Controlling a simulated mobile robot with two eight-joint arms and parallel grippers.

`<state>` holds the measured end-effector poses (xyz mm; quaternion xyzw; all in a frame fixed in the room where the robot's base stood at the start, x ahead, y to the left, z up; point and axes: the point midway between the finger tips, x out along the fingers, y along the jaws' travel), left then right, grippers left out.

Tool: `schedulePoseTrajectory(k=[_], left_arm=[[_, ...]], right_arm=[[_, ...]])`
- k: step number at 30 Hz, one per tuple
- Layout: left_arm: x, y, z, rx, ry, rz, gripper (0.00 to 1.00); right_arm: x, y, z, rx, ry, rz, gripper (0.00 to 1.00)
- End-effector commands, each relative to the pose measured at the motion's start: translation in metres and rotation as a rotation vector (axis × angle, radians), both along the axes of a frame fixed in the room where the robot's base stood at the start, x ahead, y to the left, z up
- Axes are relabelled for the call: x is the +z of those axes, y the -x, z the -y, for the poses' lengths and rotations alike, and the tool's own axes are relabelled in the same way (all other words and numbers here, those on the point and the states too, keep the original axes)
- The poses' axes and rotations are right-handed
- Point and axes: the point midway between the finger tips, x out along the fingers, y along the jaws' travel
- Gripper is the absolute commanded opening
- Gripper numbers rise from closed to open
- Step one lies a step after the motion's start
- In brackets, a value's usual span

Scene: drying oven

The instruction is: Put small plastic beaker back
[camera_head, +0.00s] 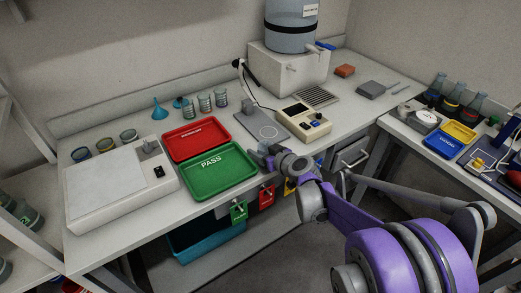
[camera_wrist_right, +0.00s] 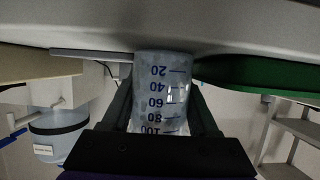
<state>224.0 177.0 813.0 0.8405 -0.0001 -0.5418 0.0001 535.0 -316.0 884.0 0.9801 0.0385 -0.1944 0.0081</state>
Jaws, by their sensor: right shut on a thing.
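A small clear plastic beaker (camera_wrist_right: 163,90) with blue volume marks is between the fingers of my right gripper (camera_wrist_right: 165,115), which is shut on it. The wrist view is upside down, and its base end is close to the bench top; I cannot tell whether they touch. In the head view my right gripper (camera_head: 268,155) is at the bench's front edge, just right of the green PASS tray (camera_head: 222,192); the beaker is small and mostly hidden there. My left gripper is not in view.
A red tray (camera_head: 196,152) lies behind the green one. A flat stand (camera_head: 262,130) and a meter (camera_head: 303,121) lie behind my gripper.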

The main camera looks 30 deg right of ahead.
Motion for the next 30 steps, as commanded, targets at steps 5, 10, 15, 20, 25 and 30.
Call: schedulePoseTrajectory(k=[5, 10, 15, 20, 25, 30], left_arm=[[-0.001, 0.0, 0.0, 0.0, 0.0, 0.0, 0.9], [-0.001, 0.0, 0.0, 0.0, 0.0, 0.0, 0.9], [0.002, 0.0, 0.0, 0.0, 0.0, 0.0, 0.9], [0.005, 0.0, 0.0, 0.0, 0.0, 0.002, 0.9], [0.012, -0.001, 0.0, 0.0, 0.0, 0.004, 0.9], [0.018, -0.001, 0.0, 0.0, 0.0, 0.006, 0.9]], right_arm=[[-0.002, 0.0, 0.0, 0.0, 0.0, 0.0, 0.73], [-0.002, 0.0, 0.0, 0.0, 0.0, 0.0, 0.73], [0.003, 0.0, 0.0, 0.0, 0.0, 0.0, 0.73], [0.011, 0.022, 0.002, -0.002, 0.001, 0.0, 0.73], [0.026, 0.058, 0.006, -0.004, 0.001, 0.0, 0.73], [0.039, 0.088, 0.008, -0.002, 0.0, 0.0, 0.73]])
